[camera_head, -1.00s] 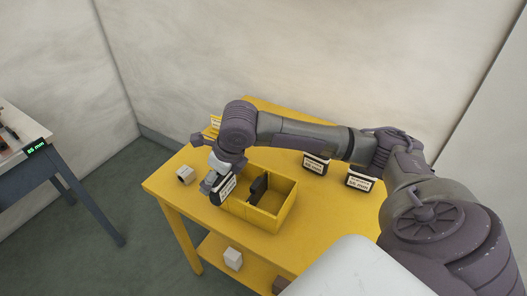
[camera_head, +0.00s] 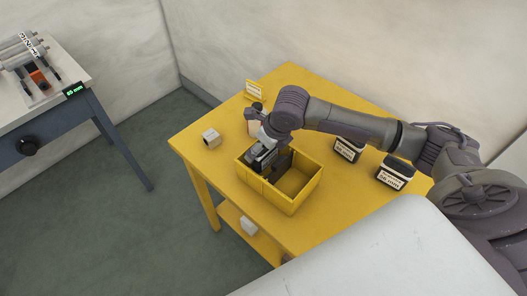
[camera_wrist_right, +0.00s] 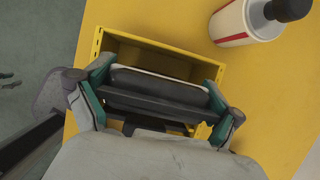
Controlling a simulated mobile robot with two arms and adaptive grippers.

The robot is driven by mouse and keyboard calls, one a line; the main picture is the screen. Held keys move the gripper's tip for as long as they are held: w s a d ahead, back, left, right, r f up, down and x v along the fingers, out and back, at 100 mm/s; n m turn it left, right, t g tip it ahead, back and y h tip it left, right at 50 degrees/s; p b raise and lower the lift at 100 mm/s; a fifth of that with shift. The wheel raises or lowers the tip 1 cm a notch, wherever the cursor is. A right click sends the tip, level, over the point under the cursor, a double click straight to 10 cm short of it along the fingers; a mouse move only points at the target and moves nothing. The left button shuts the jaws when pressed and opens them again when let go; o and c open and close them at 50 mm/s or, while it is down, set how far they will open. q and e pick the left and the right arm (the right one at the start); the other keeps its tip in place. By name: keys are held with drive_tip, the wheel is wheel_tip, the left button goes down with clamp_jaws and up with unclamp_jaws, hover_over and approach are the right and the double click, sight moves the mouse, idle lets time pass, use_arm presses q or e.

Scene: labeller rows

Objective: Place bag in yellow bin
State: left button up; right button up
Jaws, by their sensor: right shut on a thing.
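The bag (camera_head: 259,163) is a dark, flat pack with a pale edge, in the left end of the yellow bin in the head view. My right gripper (camera_head: 266,146) is shut on it from above. In the right wrist view the gripper (camera_wrist_right: 158,96) has its teal-padded fingers at both ends of the bag (camera_wrist_right: 155,92). The yellow bin (camera_head: 297,205) stands on the yellow table; its rim also shows in the wrist view (camera_wrist_right: 97,42). Whether the bag touches the bin floor is hidden. My left gripper is out of view.
Two dark labelled packs (camera_head: 347,150) (camera_head: 394,173) stand right of the bin on the yellow table (camera_head: 225,172). A small white box (camera_head: 211,139) stands left. A white bottle with a dark cap (camera_wrist_right: 240,25) stands close behind the bin. A grey-legged bench (camera_head: 60,115) is far left.

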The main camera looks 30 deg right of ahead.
wheel_tip(320, 180, down, 2)
drive_tip(key=shift+f, duration=0.55)
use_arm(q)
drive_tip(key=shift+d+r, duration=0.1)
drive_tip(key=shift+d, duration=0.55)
use_arm(e)
drive_tip(key=o, duration=1)
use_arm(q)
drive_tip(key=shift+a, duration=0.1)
